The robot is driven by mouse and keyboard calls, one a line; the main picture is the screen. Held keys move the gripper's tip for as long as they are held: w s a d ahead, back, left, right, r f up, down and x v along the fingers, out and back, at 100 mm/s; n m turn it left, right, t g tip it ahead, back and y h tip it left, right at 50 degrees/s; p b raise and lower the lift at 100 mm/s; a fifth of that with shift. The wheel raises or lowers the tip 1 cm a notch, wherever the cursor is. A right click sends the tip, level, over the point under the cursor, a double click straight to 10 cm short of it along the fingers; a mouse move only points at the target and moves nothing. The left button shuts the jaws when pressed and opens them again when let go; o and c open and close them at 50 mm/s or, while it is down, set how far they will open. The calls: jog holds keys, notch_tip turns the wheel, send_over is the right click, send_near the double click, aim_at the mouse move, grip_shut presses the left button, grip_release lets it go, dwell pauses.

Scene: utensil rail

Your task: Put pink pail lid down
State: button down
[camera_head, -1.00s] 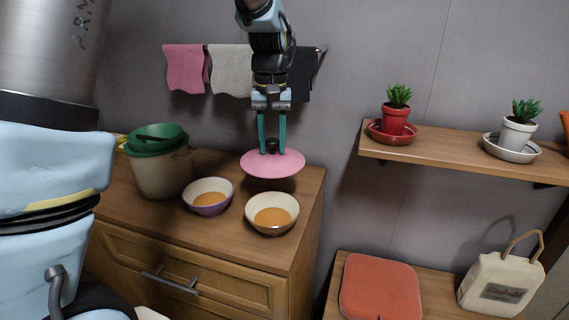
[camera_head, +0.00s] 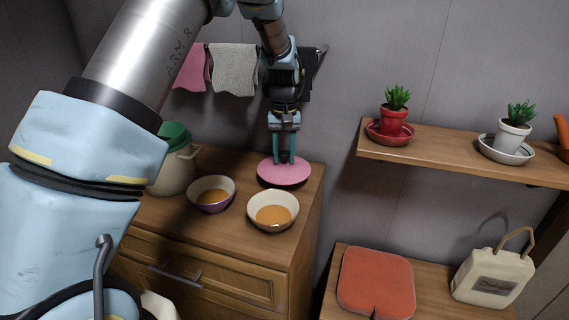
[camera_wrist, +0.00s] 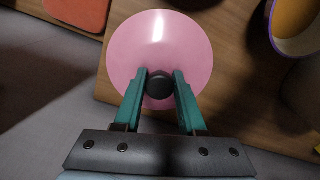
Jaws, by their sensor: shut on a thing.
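The pink pail lid (camera_head: 284,174) is a round pink disc with a dark knob on top. It is level, at the back right of the wooden cabinet top (camera_head: 240,240); I cannot tell whether it touches the wood. My gripper (camera_head: 285,158) points down over it, with its teal fingers shut on the knob. In the wrist view the lid (camera_wrist: 160,40) fills the upper middle, and the black knob (camera_wrist: 159,84) sits between the fingertips of my gripper (camera_wrist: 160,88). The lid reaches close to the cabinet's right edge.
Two bowls with orange-brown contents, one purple-sided (camera_head: 211,194) and one cream (camera_head: 272,211), stand in front of the lid. A cream pail with a green lid (camera_head: 175,140) stands left, partly behind my arm. Towels (camera_head: 233,70) hang behind. A shelf (camera_head: 450,155) holds potted plants.

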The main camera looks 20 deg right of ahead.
aim_at(285, 163)
notch_tip(285, 163, down, 3)
jog(key=shift+p, duration=0.3)
jog(key=shift+w+d+f+p, duration=0.1)
jog(key=shift+f+p, duration=0.05)
jog(key=shift+p, duration=0.2)
jog(key=shift+f, duration=0.15)
jog(key=shift+f, duration=0.2)
jog(key=shift+c, duration=2.4)
grip_release()
